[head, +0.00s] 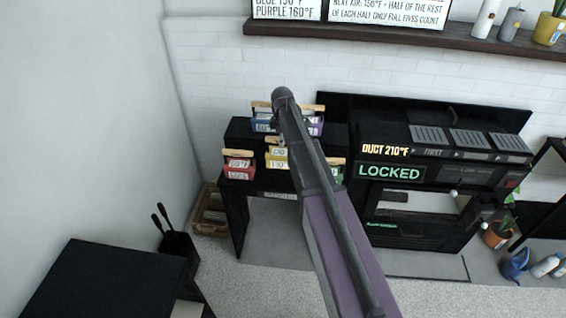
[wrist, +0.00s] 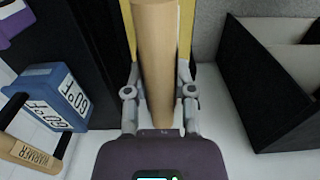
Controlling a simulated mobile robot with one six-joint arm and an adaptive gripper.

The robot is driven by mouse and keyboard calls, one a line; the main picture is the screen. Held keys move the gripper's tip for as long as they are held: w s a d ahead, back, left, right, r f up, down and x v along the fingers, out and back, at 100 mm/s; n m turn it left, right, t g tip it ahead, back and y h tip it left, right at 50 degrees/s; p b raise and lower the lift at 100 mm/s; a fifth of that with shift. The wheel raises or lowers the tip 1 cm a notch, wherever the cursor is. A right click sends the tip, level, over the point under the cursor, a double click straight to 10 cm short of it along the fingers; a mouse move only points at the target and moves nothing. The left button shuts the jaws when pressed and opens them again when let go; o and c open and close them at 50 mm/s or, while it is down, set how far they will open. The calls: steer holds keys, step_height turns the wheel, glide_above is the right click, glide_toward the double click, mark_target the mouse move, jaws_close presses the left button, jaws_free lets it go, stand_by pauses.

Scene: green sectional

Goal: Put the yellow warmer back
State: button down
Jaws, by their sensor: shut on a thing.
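The yellow warmer (head: 277,160) shows in the head view on or just above the middle of a black stepped stand (head: 240,128), partly hidden by my arm. In the wrist view my gripper (wrist: 158,78) is shut on a wooden bar handle (wrist: 154,40), with strips of the yellow warmer (wrist: 186,28) on both sides of it. Whether the yellow warmer touches the stand cannot be told. My gripper is mostly hidden behind my arm in the head view.
A blue warmer (wrist: 55,95) with a wooden handle is at the left in the wrist view. Blue (head: 263,122), purple (head: 316,125), red (head: 238,168) and green (head: 338,174) warmers stand on the stand. A black machine (head: 440,170) reading "LOCKED" and "DUCT 210°F" stands to the right.

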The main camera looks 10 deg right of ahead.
mark_target(282, 152)
steer(key=shift+f+b, duration=2.05)
steer(key=shift+f, duration=0.4)
steer(key=shift+f+b, duration=1.75)
steer(key=shift+b, duration=0.1)
steer(key=shift+f, duration=0.1)
steer(key=shift+c, duration=2.3)
jaws_free()
step_height(282, 152, up, 12)
steer(key=p, duration=1.2)
